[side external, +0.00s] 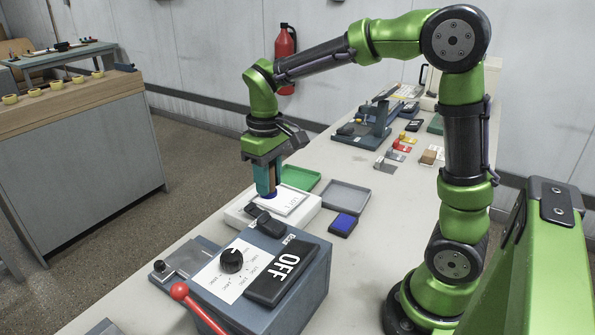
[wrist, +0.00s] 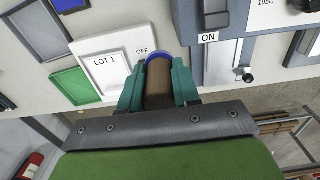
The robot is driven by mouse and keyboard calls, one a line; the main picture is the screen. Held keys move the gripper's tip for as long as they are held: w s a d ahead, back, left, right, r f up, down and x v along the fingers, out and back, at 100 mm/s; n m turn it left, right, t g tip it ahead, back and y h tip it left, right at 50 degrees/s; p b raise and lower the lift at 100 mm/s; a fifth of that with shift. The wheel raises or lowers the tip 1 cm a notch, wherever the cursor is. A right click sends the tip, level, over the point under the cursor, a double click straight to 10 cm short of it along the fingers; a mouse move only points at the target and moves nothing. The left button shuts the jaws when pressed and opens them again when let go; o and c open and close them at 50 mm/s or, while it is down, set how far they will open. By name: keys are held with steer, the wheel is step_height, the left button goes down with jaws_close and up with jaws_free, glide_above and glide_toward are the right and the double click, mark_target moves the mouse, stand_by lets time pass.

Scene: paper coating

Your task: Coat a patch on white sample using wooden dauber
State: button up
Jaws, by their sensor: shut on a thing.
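My gripper (wrist: 158,85) is shut on the wooden dauber (wrist: 158,80), a brown block with a blue rounded end. In the side external view my gripper (side external: 266,183) points down over the white sample, with the dauber's blue end (side external: 270,196) at or just above its edge; contact cannot be told. The white sample (side external: 293,205) is a sheet marked LOT 1 on a white block (side external: 303,219). It also shows in the wrist view (wrist: 104,72), left of the dauber. No blue patch is visible on the part of the sheet that shows.
A grey box (side external: 315,282) with an OFF panel, black knob and red-handled lever stands in front. A blue ink pad (side external: 343,224), a grey tray (side external: 346,196) and a green tray (side external: 303,179) lie near the white block. A tool stand and small coloured items are farther back.

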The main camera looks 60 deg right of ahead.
steer(key=shift+d, duration=0.3)
steer(key=s+d+f+g+y, duration=0.15)
steer(key=s+d+f, duration=0.3)
steer(key=d, duration=0.45)
steer(key=s+d+f+g+y, duration=0.15)
steer(key=s+d+f, duration=0.3)
steer(key=d, duration=0.45)
steer(key=shift+h, duration=0.5)
steer(key=shift+w+d+x, duration=0.1)
steer(key=shift+w+x, duration=0.1)
steer(key=shift+x, duration=0.6)
steer(key=shift+w+d+x, duration=0.1)
steer(key=shift+w+x, duration=0.05)
steer(key=shift+x, duration=0.65)
steer(key=shift+w+x, duration=0.2)
steer(key=shift+x, duration=0.65)
steer(key=shift+f, duration=0.9)
step_height(320, 180, up, 7)
